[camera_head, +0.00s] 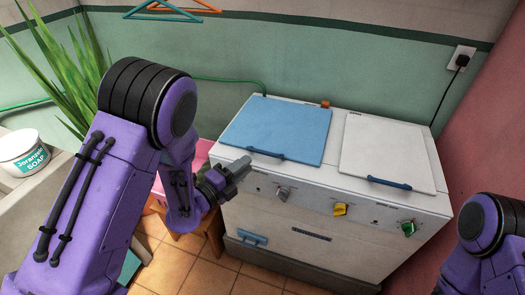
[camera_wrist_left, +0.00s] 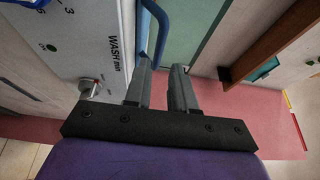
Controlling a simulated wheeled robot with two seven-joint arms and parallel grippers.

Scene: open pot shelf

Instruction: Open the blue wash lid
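The blue wash lid (camera_head: 278,128) lies flat and closed on the left half of the white machine's top. Its blue bar handle (camera_head: 265,153) runs along the front edge. My left gripper (camera_head: 240,168) is at the machine's front left corner, just left of and slightly below the handle. In the left wrist view, the two fingers of my left gripper (camera_wrist_left: 162,74) stand apart with nothing held between them. The blue handle (camera_wrist_left: 159,32) shows just beyond the left fingertip; contact cannot be told. My right gripper is out of frame.
A white lid (camera_head: 387,150) with a dark blue handle lies to the right. Grey, yellow and green knobs line the front panel (camera_head: 310,200). A pink-topped stool (camera_head: 200,155) stands left of the machine. A soap tub (camera_head: 22,152) and a plant are further left.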

